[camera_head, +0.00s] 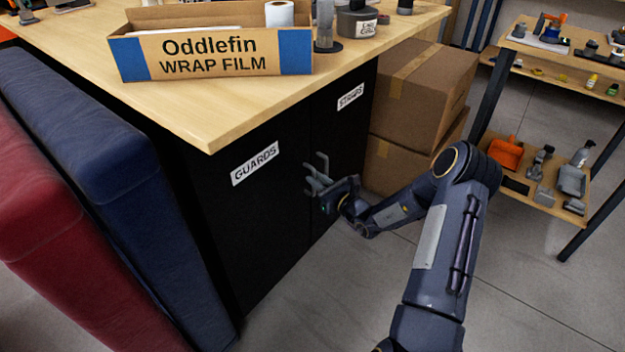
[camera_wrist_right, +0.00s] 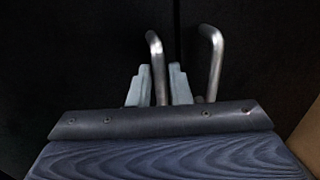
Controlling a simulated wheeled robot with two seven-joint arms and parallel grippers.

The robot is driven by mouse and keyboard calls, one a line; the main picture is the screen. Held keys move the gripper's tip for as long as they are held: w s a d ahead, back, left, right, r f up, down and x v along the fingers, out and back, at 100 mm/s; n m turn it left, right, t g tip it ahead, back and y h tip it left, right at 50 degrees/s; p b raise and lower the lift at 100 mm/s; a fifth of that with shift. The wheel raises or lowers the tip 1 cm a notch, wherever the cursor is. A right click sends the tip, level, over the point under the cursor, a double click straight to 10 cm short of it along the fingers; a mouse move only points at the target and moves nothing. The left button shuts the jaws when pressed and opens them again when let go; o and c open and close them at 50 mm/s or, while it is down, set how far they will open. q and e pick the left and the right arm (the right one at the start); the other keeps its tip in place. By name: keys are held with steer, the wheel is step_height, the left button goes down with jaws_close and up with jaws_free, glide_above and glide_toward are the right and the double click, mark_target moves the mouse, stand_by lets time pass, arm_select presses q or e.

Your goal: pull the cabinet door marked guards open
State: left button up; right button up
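The black cabinet door marked GUARDS (camera_head: 240,215) is the left of two doors under the wooden worktop, and it looks closed. My right gripper (camera_head: 316,178) is at the door's right side, close to the seam. In the right wrist view, its two pale fingers (camera_wrist_right: 158,84) stand on either side of a grey bar handle (camera_wrist_right: 155,60), which appears to be the GUARDS door's. A narrow gap seems to show beside the bar, so the fingers look open around it. A second bar handle (camera_wrist_right: 215,60) stands just right of the fingers. My left gripper is not in view.
The STRAPS door (camera_head: 342,130) adjoins on the right. Blue and red pads (camera_head: 95,150) lean at the cabinet's left. Cardboard boxes (camera_head: 425,95) are stacked at its right. A wrap film box (camera_head: 215,55) stands on the worktop. Open floor (camera_head: 300,310) lies in front.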

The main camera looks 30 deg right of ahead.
steer(key=shift+w+a, duration=0.15)
steer(key=shift+w, duration=0.75)
jaws_close()
